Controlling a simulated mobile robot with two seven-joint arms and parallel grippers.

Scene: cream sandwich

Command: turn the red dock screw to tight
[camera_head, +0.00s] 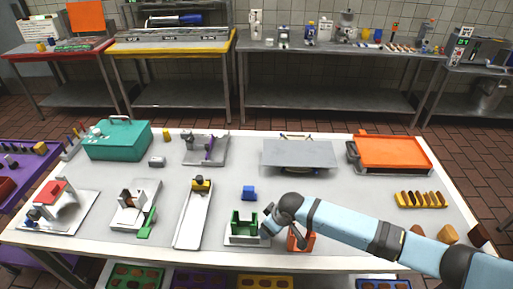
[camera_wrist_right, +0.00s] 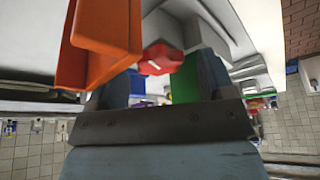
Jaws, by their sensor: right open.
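The red dock screw (camera_wrist_right: 160,60) shows in the right wrist view as a red knob. It sits between the blue-grey fingers of my right gripper (camera_wrist_right: 164,82), which are open around it with no clear grip. A green part (camera_wrist_right: 186,82) is just behind it. In the head view, the green dock (camera_head: 243,224) stands on a white base (camera_head: 245,241) at the front middle of the table. My right gripper (camera_head: 267,229) is at the dock's right side. The screw is hidden there by my gripper and arm. My left gripper is out of view.
An orange block (camera_head: 300,241) stands close to the right of my right gripper and looms large in the right wrist view (camera_wrist_right: 105,35). A blue block (camera_head: 249,193) lies behind the dock. A long white tray (camera_head: 193,220) is to its left.

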